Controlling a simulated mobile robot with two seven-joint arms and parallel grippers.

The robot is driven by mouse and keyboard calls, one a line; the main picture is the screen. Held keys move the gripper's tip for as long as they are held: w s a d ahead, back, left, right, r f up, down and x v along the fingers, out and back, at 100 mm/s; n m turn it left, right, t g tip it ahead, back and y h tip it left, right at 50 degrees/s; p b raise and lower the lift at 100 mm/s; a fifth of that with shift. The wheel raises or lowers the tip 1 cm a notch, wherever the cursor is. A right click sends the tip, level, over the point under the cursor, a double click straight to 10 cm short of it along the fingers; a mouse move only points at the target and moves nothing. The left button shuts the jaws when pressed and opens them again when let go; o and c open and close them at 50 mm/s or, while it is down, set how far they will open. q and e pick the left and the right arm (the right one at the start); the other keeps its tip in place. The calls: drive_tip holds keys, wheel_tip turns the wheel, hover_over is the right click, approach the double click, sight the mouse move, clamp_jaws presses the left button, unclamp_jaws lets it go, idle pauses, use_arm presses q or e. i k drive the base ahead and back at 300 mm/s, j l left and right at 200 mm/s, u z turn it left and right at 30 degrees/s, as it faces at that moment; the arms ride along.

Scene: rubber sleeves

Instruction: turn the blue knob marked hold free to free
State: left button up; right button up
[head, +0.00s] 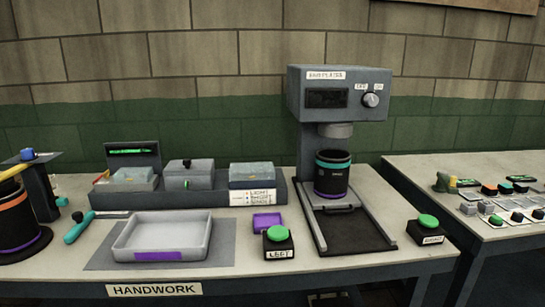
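A small blue knob (27,154) sits on top of a dark post fixture (41,190) at the far left of the bench. No hold or free marking can be read near it, and I cannot tell which way it points. A dark cylinder with an orange band (14,225) stands beside the post on a round dark base, partly cut off by the picture's left edge. Neither of my grippers shows in the head view.
A turquoise-handled tool (77,229) lies near the post. A grey tray (162,241) is on a mat. A press machine (343,90) holds a banded black cylinder (333,177). Green buttons (277,233) (428,221) stand in front. A control table (460,163) is at right.

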sight(27, 153)
drive_tip(key=u, duration=1.5)
